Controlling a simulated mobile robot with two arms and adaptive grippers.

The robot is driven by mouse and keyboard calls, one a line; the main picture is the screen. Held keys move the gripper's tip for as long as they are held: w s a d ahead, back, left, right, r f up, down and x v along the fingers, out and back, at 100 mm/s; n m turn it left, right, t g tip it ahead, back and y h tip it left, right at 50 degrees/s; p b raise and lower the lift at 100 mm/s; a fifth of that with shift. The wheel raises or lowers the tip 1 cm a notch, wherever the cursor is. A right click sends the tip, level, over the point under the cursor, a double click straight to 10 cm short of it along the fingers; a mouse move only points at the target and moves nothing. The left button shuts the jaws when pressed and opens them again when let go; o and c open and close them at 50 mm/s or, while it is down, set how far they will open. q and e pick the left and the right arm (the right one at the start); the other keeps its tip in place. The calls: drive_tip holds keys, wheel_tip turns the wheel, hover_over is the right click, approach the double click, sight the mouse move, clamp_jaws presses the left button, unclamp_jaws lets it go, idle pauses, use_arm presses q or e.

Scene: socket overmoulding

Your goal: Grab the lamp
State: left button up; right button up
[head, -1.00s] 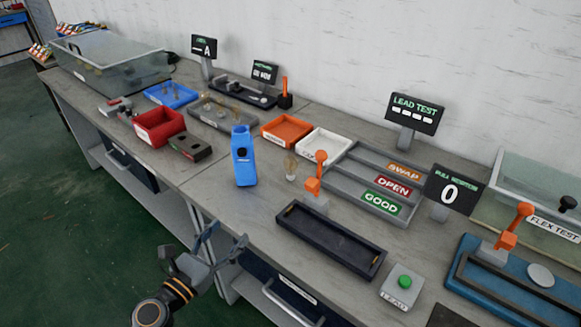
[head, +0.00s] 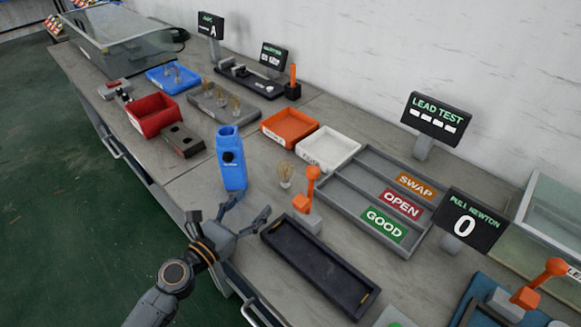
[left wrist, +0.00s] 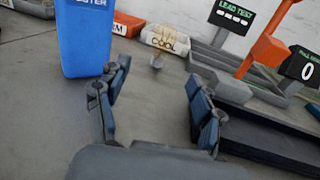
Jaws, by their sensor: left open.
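A clear lamp (head: 286,172) stands on the grey bench, between the blue tester (head: 231,160) and the orange-handled lever (head: 306,190). In the left wrist view the lamp (left wrist: 157,61) shows ahead, between the finger lines, its glass overlapping the white tray behind. My left gripper (head: 243,210) is open and empty at the bench's front side, short of the lamp and apart from it. Its spread fingers (left wrist: 157,78) also show in the left wrist view, with the blue tester (left wrist: 84,38) close to the left finger. My right gripper is not in view.
A black tray (head: 318,266) lies right of my left gripper. The white tray (head: 328,148) and orange tray (head: 290,127) are behind the lamp. More lamps stand in a grey rack (head: 207,104) and a blue bin (head: 172,80). Sorting lanes (head: 345,195) are at right.

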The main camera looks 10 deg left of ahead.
sight(280, 176)
use_arm(q)
drive_tip(key=p+x, duration=0.1)
drive_tip(key=x, duration=0.6)
drive_tip(key=shift+w+d+r, duration=0.1)
drive_tip(key=shift+w+r, duration=0.05)
drive_tip(key=shift+r+p+x, duration=0.15)
drive_tip(key=shift+p+x, duration=0.15)
drive_tip(key=shift+x, duration=1.2)
drive_tip(key=shift+r+p+x, duration=0.15)
drive_tip(key=shift+p+x, duration=0.1)
drive_tip(key=shift+x, duration=1.2)
drive_tip(key=shift+d, duration=0.2)
drive_tip(key=c, duration=1.1)
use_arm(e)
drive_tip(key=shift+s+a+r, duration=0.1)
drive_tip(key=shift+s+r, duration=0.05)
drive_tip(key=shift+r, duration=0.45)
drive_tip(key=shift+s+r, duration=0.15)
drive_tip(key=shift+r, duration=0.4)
